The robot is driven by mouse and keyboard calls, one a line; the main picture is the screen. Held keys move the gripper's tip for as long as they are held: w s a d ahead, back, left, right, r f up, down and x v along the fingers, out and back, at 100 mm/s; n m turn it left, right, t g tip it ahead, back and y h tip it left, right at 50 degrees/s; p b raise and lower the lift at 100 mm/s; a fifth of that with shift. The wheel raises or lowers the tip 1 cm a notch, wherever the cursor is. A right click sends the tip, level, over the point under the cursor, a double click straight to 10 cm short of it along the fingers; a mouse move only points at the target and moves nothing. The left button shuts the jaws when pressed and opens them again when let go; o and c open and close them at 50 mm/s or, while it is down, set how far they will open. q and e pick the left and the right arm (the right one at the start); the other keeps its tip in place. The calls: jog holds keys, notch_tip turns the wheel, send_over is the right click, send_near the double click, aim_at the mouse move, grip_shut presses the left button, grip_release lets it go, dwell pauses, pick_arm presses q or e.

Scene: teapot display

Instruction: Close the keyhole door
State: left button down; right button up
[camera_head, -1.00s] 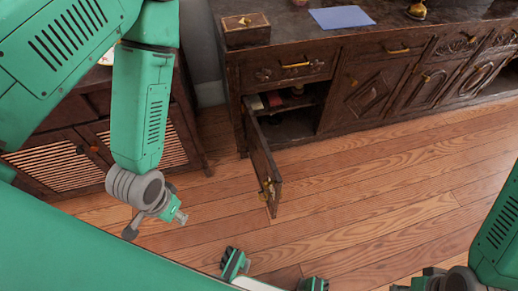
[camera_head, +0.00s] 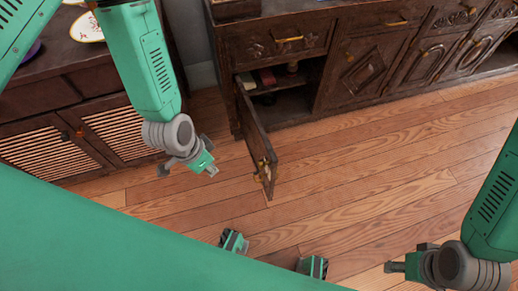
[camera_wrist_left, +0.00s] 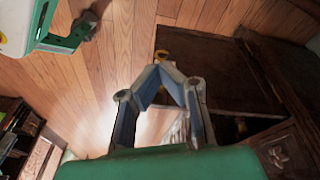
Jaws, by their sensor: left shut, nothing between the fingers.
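The dark wooden keyhole door (camera_head: 254,135) stands swung out from the cabinet in the head view, with brass fittings (camera_head: 264,170) near its free edge. The compartment behind it (camera_head: 285,100) is open, with a few small items on its shelf. My left gripper (camera_head: 211,170) is to the left of the door, apart from it, shut and empty. In the left wrist view the left gripper's fingertips (camera_wrist_left: 168,68) meet in front of a dark panel (camera_wrist_left: 225,75), seemingly the door. My right gripper (camera_head: 391,267) is at the lower right, far from the door; its jaws are not clear.
The long carved cabinet (camera_head: 365,75) runs along the back. A second cabinet with slatted doors (camera_head: 45,150) stands at the left, with a patterned plate (camera_head: 88,27) on top. The wooden floor (camera_head: 340,190) in front of the door is clear.

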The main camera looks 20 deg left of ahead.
pick_arm(q)
jog(key=w+d+m+t+h+b, duration=0.1)
jog(key=w+d+m+h+b, duration=0.2)
jog(key=w, duration=0.6)
jog(key=m+y+b, duration=0.1)
jog(key=b, duration=0.3)
send_over(265, 154)
jog(key=s+a, duration=0.1)
jog(key=f, duration=0.8)
jog(key=shift+s+a+f, duration=0.1)
jog(key=shift+s+f, duration=0.1)
jog(key=shift+f, duration=0.15)
jog(key=shift+y+p, duration=0.3)
